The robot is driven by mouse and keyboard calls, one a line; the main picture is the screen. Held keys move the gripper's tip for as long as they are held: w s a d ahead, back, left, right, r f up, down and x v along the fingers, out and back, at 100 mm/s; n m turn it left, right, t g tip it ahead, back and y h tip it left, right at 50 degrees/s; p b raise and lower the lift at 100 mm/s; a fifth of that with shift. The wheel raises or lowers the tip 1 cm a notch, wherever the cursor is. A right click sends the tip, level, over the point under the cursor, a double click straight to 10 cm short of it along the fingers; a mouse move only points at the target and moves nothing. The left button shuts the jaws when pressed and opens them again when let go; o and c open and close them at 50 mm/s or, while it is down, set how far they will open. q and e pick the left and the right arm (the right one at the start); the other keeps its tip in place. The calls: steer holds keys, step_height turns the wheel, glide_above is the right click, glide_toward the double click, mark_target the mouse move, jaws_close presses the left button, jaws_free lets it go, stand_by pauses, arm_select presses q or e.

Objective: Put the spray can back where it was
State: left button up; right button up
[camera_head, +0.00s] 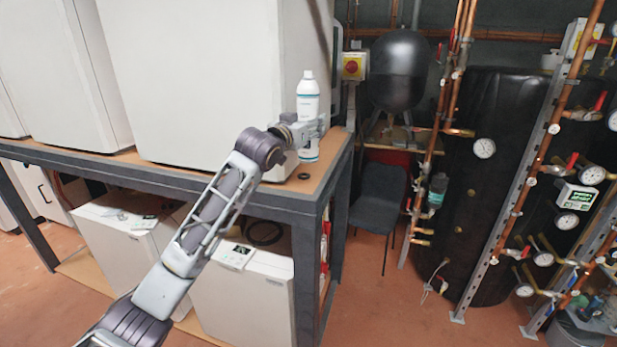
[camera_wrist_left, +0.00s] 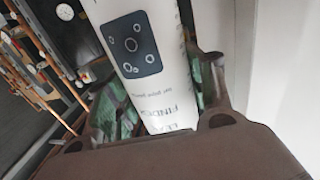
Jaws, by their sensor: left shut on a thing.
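The spray can (camera_head: 308,90) is white with a white cap and stands upright at the right end of the wooden bench top (camera_head: 322,166), beside a large white cabinet. My left gripper (camera_head: 312,127) is shut around the can's lower middle. In the left wrist view the can (camera_wrist_left: 138,55) fills the middle between the fingers, with a dark label panel and printed text showing. The gripper hides part of the can, and I cannot tell whether its base touches the bench. My right gripper is in neither view.
The large white cabinet (camera_head: 205,75) stands close left of the can. A small dark ring (camera_head: 303,176) lies on the bench near its front edge. A red and yellow switch (camera_head: 353,66) is on the wall behind. A dark chair (camera_head: 378,200), pipes and a black tank (camera_head: 490,180) are to the right.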

mark_target(309, 157)
arm_select(q)
steer(key=shift+f+p, duration=0.45)
steer(key=shift+f, duration=2.45)
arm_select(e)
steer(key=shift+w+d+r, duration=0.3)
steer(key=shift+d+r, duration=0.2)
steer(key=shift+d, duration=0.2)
arm_select(q)
steer(key=shift+f+p, duration=0.35)
steer(key=shift+f, duration=1.45)
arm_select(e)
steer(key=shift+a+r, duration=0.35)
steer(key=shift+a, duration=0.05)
arm_select(q)
steer(key=shift+f, duration=0.2)
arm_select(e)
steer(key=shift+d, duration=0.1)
arm_select(q)
steer(key=o, duration=1)
steer(key=shift+o, duration=1.4)
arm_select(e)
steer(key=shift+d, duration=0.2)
